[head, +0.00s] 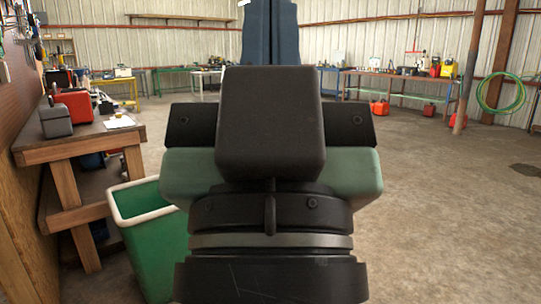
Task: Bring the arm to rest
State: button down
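My gripper (270,12) is in the middle of the head view, seen from behind and pointing up and away from me. Its two dark blue fingers stand side by side with only a thin seam between them, and nothing shows held. The fingertips reach the top edge of the picture. A black block on my wrist hides the lower part of the fingers. My arm's wrist fills the bottom middle of the view.
A wooden workbench (85,143) with a red and a grey box stands at the left. A green bin (152,235) stands beside it, partly hidden behind my wrist.

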notch_tip(320, 180, up, 29)
jog(key=p, duration=2.6)
jog(key=shift+f, duration=0.2)
